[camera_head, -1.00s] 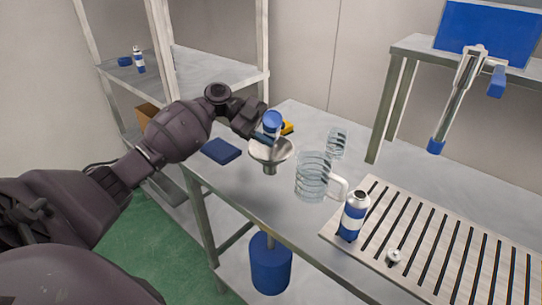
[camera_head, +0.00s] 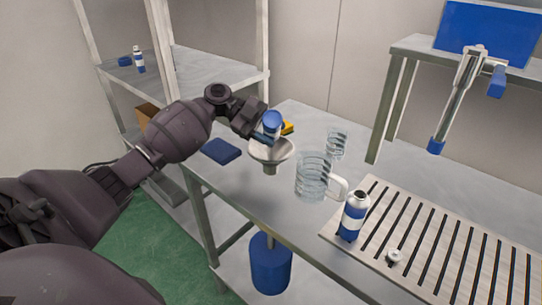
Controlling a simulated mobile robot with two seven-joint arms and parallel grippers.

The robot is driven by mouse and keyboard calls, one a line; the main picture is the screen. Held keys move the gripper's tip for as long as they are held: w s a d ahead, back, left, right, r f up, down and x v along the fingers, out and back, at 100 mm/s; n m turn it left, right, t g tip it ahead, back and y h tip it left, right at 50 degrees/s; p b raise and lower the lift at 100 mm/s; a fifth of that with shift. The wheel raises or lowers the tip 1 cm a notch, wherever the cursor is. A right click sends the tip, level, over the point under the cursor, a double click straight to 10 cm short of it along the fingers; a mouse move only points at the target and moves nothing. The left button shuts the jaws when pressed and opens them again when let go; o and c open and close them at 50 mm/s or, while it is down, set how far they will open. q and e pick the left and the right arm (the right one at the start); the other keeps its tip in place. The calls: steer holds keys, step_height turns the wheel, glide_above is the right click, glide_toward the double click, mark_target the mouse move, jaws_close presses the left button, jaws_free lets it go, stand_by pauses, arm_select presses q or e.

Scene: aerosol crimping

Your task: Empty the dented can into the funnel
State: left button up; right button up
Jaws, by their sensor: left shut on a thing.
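My left gripper (camera_head: 262,128) is shut on a small can (camera_head: 272,122) with a blue end, held tilted just above the funnel. The metal funnel (camera_head: 280,154) stands at the table's left end, its wide mouth facing up and its spout pointing down. The can's lower end is at or over the funnel mouth; I cannot tell whether they touch. Any dent or flow from the can is too small to see. My right gripper is not in view.
A clear jug (camera_head: 312,178), a clear beaker (camera_head: 336,143) and a blue-and-white can (camera_head: 353,216) stand right of the funnel. A slotted metal tray (camera_head: 440,240) holds a small valve piece (camera_head: 394,256). A blue block (camera_head: 221,151) lies at the left. A blue container (camera_head: 270,265) is below.

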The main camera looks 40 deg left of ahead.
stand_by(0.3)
arm_select(q)
steer(key=shift+s+d+r+m+t+y, duration=0.15)
steer(key=shift+s+d+m+t+y, duration=0.1)
steer(key=shift+m+t+y, duration=0.35)
steer(key=shift+s+r+m, duration=0.1)
steer(key=shift+r+m, duration=0.05)
steer(key=shift+m, duration=0.25)
steer(key=shift+s+d+f+m+t+y+b, duration=0.25)
steer(key=shift+f+m+t+y+b, duration=0.1)
steer(key=shift+m+t+y+b, duration=0.3)
steer(key=shift+m+y, duration=0.25)
steer(key=shift+r, duration=0.1)
